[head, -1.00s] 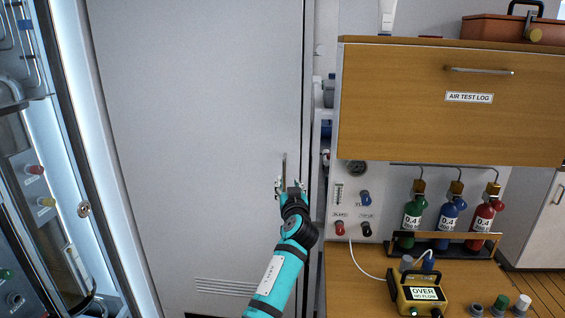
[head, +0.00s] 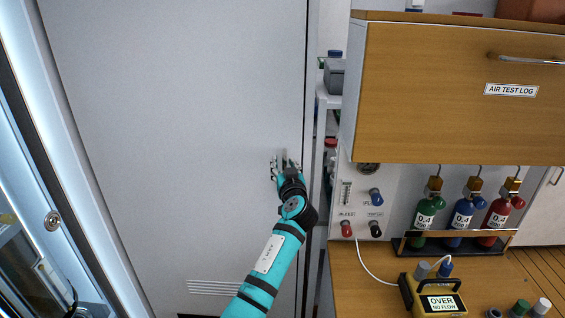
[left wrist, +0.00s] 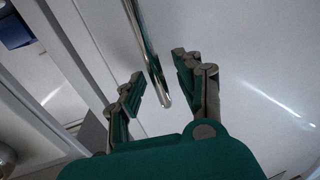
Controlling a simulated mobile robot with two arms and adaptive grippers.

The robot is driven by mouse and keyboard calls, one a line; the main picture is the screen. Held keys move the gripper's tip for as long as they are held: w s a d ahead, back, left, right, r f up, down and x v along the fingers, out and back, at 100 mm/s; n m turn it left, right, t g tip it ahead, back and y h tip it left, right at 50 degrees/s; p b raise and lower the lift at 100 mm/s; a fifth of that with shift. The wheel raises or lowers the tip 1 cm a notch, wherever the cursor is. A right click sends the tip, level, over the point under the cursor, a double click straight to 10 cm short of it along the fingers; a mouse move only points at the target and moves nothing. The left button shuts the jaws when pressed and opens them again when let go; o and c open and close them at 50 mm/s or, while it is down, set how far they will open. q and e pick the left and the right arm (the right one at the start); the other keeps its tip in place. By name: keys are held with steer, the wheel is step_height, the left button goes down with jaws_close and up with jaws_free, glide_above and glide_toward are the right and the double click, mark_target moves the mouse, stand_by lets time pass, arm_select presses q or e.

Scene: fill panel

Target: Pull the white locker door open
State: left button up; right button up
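The white locker door (head: 180,120) fills the left and middle of the head view and looks closed. Its metal bar handle (left wrist: 147,50) shows in the left wrist view, running down between my fingers. In the head view the handle is hidden behind my left gripper (head: 285,164), which is at the door's right side. In the left wrist view the left gripper (left wrist: 158,77) is open, with one finger on each side of the handle's end and gaps on both sides. My right gripper is not in view.
Right of the door stand a narrow shelf (head: 321,150) and a wooden cabinet front (head: 440,110) labelled AIR TEST LOG. A glass-fronted case (head: 30,262) stands at the left.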

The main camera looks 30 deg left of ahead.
arm_select(q)
steer(key=shift+d, duration=0.1)
jaws_close()
stand_by(0.3)
